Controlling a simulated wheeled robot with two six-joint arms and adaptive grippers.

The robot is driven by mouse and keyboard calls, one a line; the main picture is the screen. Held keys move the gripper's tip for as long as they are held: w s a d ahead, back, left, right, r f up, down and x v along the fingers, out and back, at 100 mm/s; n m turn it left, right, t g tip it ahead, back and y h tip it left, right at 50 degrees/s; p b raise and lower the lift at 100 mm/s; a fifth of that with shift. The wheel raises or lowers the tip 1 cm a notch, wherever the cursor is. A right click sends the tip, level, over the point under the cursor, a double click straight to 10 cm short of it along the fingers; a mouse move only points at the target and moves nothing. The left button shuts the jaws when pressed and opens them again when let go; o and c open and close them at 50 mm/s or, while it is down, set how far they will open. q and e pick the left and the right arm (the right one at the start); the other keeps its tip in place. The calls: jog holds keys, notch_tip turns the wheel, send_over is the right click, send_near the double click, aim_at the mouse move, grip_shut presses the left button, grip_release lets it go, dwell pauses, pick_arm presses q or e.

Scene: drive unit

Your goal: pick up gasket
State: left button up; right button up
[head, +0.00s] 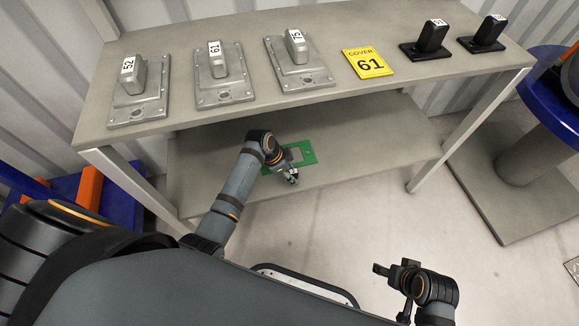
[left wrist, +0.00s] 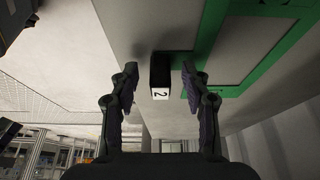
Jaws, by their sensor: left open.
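The gasket, a flat green rectangular frame (head: 309,154), lies on the grey lower shelf, partly hidden by my left arm. In the left wrist view its green band (left wrist: 272,58) runs along the upper right. A small black block with a white label reading 2 (left wrist: 160,76) stands beside the green band; its join to the gasket cannot be made out. My left gripper (head: 291,178) is open at the gasket's near side. In the left wrist view its fingers (left wrist: 159,88) are on either side of the block, with gaps. My right gripper (head: 393,270) is off to the lower right, away from the shelf.
The upper shelf (head: 235,30) overhangs the lower shelf (head: 390,135). On it stand grey covers labelled 52 (head: 150,108), 61 (head: 222,95) and 75 (head: 300,78), a yellow sign (head: 366,63) and two black blocks (head: 432,38). The lower shelf's right side is clear.

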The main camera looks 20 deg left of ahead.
pick_arm(q)
jog(key=shift+d+f, duration=0.1)
jog(key=shift+f, duration=0.05)
grip_shut()
dwell(0.4)
